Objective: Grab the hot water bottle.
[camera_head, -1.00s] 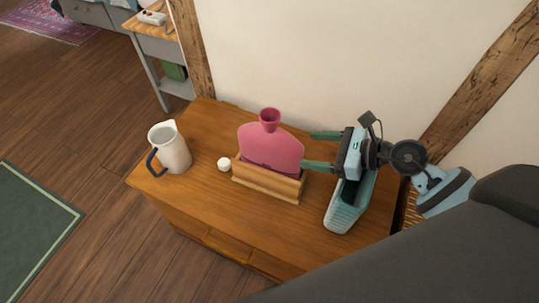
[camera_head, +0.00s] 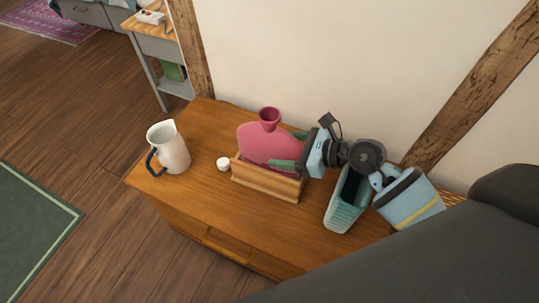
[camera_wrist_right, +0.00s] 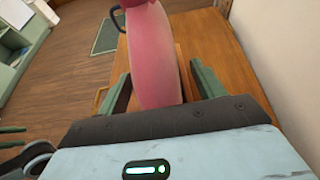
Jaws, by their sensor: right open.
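The pink hot water bottle (camera_head: 262,143) stands upright in a wooden holder (camera_head: 268,182) on the wooden dresser, its round neck at the top. It also shows in the right wrist view (camera_wrist_right: 152,60), edge-on between my fingers. My right gripper (camera_head: 290,150) is open, with one green finger in front of the bottle and one behind it. In the right wrist view a finger stands on each side of the bottle, with a gap visible on the right. The bottle's right edge is partly hidden by the gripper. My left gripper is not in view.
A white pitcher with a blue handle (camera_head: 170,150) and a small white round object (camera_head: 223,164) stand left of the holder. A teal basket (camera_head: 346,207) stands to the right, below my right wrist. The wall runs close behind the dresser top (camera_head: 205,205).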

